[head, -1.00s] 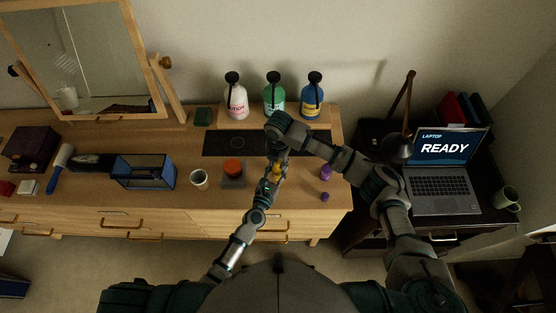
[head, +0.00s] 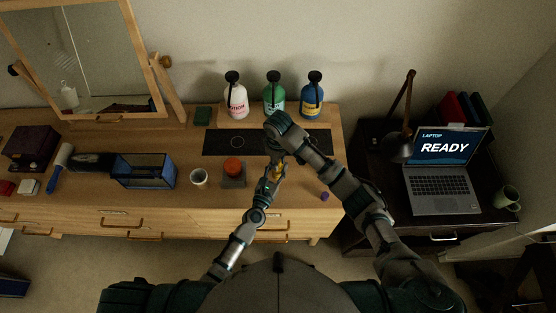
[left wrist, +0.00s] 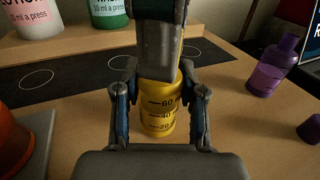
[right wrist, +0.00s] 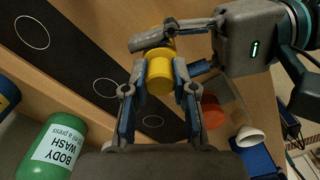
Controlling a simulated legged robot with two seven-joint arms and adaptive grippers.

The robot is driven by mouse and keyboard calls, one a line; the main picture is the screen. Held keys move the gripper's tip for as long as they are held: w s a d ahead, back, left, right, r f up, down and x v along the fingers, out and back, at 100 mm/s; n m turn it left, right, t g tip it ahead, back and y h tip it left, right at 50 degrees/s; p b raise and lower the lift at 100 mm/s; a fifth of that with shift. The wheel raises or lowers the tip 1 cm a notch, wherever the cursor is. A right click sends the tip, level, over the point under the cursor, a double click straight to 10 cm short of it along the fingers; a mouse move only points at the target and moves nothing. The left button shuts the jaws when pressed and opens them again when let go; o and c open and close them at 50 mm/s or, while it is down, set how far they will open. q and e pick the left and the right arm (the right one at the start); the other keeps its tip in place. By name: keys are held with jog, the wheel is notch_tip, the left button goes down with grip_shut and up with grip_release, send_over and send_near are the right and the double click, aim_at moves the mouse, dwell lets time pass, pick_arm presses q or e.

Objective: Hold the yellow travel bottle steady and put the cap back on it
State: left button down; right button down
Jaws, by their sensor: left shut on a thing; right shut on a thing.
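The yellow travel bottle (left wrist: 158,112), with volume marks on its side, stands upright between the fingers of my left gripper (left wrist: 158,118), which is shut on it. It also shows in the head view (head: 280,173), partly covered. My right gripper (right wrist: 160,88) comes down from above and is shut on the yellow cap (right wrist: 160,76). The cap is right over the bottle's top, in line with it. My right gripper hides the bottle's neck in the left wrist view, so I cannot tell whether the cap is seated.
A purple bottle (left wrist: 272,66) and a purple cap (head: 324,197) are to the right.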

pick_arm(q)
jog(key=shift+d, duration=0.15)
pick_arm(e)
jog(key=m, duration=0.6)
jog(key=shift+a, duration=0.15)
pick_arm(q)
jog(key=shift+s, duration=0.1)
pick_arm(e)
jog(key=m, duration=0.3)
jog(key=shift+m, duration=0.4)
jog(key=m, duration=0.4)
jog(key=shift+w+m, duration=0.15)
jog(key=shift+m, duration=0.15)
jog(key=c, duration=0.8)
grip_release()
jog(key=shift+c, duration=0.2)
jog(key=shift+w+r, duration=0.1)
jog(key=shift+r, duration=0.4)
notch_tip(320, 180, up, 11)
jog(key=shift+d, duration=0.2)
